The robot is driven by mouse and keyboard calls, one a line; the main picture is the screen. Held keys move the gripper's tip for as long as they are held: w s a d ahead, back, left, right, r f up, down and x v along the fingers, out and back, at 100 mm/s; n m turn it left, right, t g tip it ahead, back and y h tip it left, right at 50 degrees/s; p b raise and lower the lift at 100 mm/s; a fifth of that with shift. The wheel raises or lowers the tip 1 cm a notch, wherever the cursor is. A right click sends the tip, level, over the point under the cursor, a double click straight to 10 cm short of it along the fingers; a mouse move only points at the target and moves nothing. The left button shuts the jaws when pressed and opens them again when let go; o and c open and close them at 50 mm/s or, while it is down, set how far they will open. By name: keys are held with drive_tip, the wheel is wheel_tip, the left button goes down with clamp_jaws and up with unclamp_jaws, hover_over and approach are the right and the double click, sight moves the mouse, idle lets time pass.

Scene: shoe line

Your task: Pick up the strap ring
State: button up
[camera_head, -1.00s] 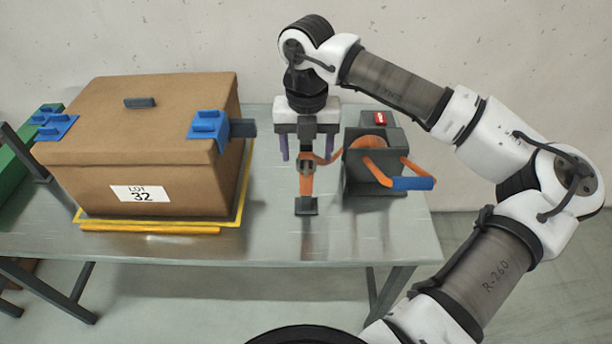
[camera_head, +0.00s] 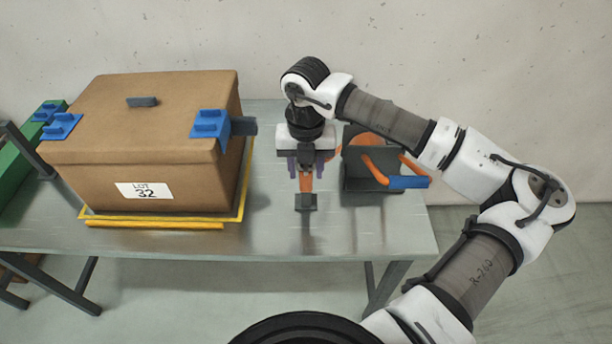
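The orange strap (camera_head: 305,183) stands at the middle of the table, running down to a small dark base block (camera_head: 306,202). The strap ring, a greyish ring on this strap, is largely hidden now between my fingers. My gripper (camera_head: 306,172) points straight down over the strap, with one purple finger on each side. The fingers are close together, about the ring's width apart, and appear shut on it. Contact itself is too small to see clearly.
A brown box (camera_head: 140,140) labelled LOT 32, with blue clips, sits on a yellow-edged mat (camera_head: 150,222) at left. A dark grey unit (camera_head: 352,180) with an orange reel and a blue-gripped handle (camera_head: 408,182) stands close at right. The table front (camera_head: 250,240) is clear.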

drive_tip(key=c, duration=0.6)
drive_tip(key=shift+o, duration=0.2)
drive_tip(key=shift+r, duration=0.1)
